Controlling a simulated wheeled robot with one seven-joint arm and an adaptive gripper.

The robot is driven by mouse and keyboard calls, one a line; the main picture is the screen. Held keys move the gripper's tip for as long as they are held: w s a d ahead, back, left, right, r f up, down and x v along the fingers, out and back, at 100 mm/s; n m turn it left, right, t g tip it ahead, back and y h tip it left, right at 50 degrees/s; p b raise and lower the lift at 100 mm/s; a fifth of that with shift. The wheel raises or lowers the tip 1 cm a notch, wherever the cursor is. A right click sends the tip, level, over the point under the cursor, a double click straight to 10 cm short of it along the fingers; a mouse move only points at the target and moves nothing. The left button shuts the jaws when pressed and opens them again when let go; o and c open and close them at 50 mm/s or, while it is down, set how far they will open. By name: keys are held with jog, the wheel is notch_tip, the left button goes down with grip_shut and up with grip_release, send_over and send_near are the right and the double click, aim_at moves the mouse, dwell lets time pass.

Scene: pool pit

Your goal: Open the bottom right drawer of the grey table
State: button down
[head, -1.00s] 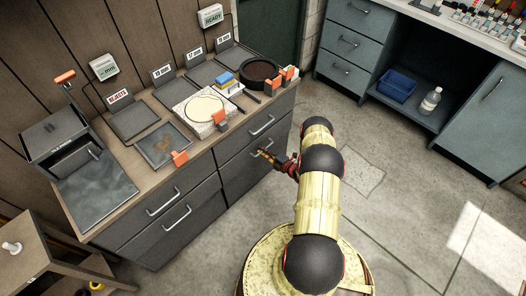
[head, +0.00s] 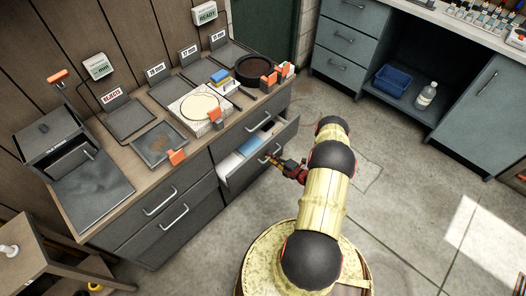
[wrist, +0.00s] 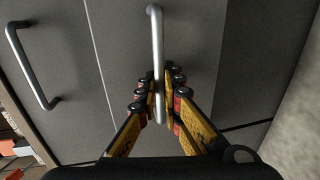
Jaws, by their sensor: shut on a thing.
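The grey table (head: 238,112) stands at the left in the head view, with two columns of drawers. The bottom right drawer (head: 287,139) is pulled partway out, and white and blue contents show inside. My gripper (head: 271,160) is at the front of this drawer. In the wrist view, my gripper (wrist: 158,102) is shut on the drawer's metal handle (wrist: 156,50), with its fingers on both sides of the bar. The top right drawer, with its handle (head: 258,124), is closed. The left column's drawers, with a handle (head: 160,202), are closed.
Trays, a round dark pan (head: 252,69) and orange-handled things stand on the tabletop. A blue-grey cabinet (head: 480,105) with a blue bin (head: 393,82) and a bottle (head: 427,96) is at the right. The floor (head: 400,190) between is clear.

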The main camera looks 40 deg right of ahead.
jog(key=f+b+v, duration=0.1)
jog(key=f+v, duration=0.1)
jog(key=v, duration=0.7)
jog(key=f+b+v, duration=0.1)
jog(key=f+v, duration=0.1)
jog(key=v, duration=0.8)
jog(key=shift+s+d, duration=0.2)
jog(key=shift+s, duration=0.4)
jog(key=c, duration=2.3)
grip_release()
jog(key=v, duration=1.2)
jog(key=shift+d, duration=0.1)
